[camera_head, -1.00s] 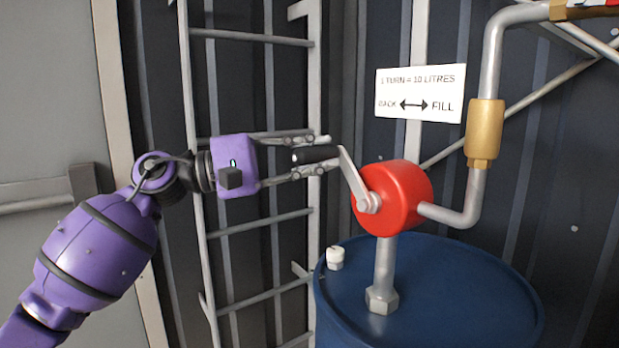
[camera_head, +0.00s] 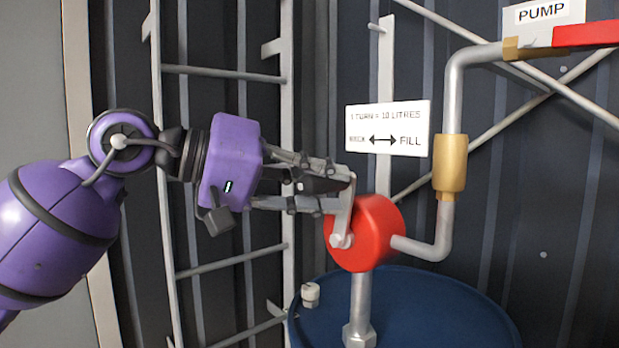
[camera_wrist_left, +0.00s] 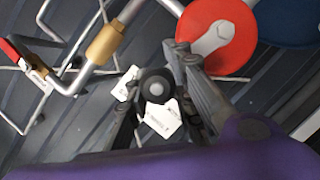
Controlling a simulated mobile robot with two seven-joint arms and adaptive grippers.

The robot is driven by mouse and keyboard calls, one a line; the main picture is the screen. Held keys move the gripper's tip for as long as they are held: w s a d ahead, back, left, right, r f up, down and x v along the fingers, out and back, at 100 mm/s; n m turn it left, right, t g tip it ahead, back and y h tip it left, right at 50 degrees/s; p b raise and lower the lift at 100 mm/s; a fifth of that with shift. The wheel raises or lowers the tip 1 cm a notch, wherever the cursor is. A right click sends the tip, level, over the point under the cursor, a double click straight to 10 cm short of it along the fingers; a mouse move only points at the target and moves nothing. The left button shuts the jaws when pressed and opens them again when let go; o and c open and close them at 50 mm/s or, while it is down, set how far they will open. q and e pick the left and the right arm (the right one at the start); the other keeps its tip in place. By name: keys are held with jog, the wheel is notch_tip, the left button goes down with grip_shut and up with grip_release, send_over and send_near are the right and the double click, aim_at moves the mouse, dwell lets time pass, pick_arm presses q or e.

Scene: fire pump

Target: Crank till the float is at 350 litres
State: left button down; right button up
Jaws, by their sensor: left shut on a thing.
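The red pump (camera_head: 375,235) stands on a pipe above the blue drum, with its grey crank arm (camera_head: 343,212) pointing up from the hub. My left gripper (camera_head: 330,190) is shut on the black crank handle (camera_head: 317,185) at the top of that arm. In the left wrist view the handle (camera_wrist_left: 157,84) shows end-on between the fingers, next to the red pump (camera_wrist_left: 215,38). A white sign (camera_head: 388,128) reads "1 turn = 10 litres", with a double arrow between "back" and "fill". No float or litre scale is in view. My right gripper is not in view.
A pipe with a brass fitting (camera_head: 450,165) rises to a red-handled valve (camera_head: 585,33) by a "PUMP" label. A grey ladder (camera_head: 287,120) stands behind my left gripper.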

aim_at(350, 200)
pick_arm(q)
jog(key=s+m, duration=0.1)
jog(key=s+d+m, duration=0.1)
jog(key=s+d+t+y, duration=0.1)
jog(key=shift+f+m, duration=0.3)
jog(key=shift+m, duration=0.1)
jog(key=shift+s+d+f+m+t+y, duration=0.25)
jog(key=shift+s+d+f+m+y, duration=0.15)
jog(key=shift+f+m, duration=0.2)
jog(key=shift+s+d+f+m+t+y, duration=0.3)
jog(key=shift+s+f+m, duration=0.2)
jog(key=shift+m, duration=0.1)
jog(key=c, duration=1.6)
grip_release()
jog(key=shift+s, duration=0.1)
jog(key=shift+f, duration=0.1)
jog(key=v, duration=1.2)
